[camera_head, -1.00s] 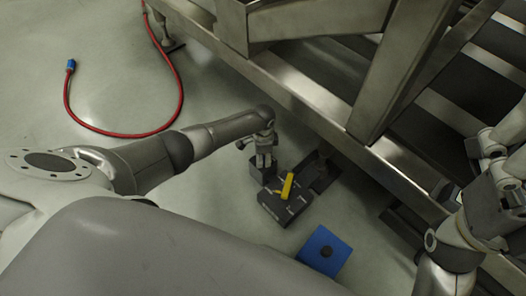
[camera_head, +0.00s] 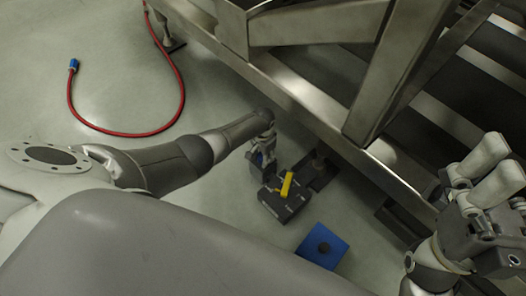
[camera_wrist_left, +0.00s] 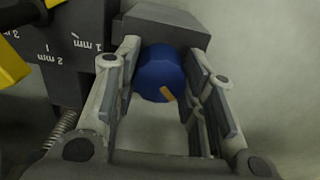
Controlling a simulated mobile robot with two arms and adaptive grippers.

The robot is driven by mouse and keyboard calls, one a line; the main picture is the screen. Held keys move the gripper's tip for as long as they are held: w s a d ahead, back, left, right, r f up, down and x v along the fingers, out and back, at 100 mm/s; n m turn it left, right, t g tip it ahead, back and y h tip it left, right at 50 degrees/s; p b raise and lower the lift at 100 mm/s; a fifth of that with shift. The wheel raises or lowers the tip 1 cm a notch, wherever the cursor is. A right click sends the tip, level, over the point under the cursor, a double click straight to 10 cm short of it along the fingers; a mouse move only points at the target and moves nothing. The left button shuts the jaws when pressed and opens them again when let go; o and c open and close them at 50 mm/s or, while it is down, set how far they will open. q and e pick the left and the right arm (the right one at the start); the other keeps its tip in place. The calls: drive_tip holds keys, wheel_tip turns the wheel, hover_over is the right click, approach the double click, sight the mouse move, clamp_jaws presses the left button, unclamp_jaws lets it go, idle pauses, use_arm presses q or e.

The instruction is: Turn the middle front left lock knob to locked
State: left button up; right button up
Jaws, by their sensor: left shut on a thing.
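The lock knob is a round blue knob (camera_wrist_left: 158,75) with an orange mark, on the face of a dark grey block (camera_wrist_left: 165,25) in the left wrist view. The orange mark points to the lower right. My left gripper (camera_head: 263,158) reaches down to the dark unit beside the metal frame. In the left wrist view the fingers of my left gripper (camera_wrist_left: 163,82) stand on both sides of the knob and are shut on it. My right gripper (camera_head: 490,172) is at the right, away from the unit; its finger gap is unclear.
A dark box (camera_head: 286,205) with a yellow lever (camera_head: 287,185) and white scale marks adjoins the knob's block. A blue plate (camera_head: 322,246) lies on the floor nearby. A metal frame (camera_head: 300,95) rises behind. A red hose (camera_head: 182,95) lies on open floor.

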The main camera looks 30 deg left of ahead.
idle(0.4)
use_arm(q)
drive_tip(key=o, duration=1)
drive_tip(key=shift+r, duration=0.1)
drive_tip(key=shift+r, duration=0.55)
wheel_tip(320, 180, up, 11)
drive_tip(key=shift+f, duration=0.2)
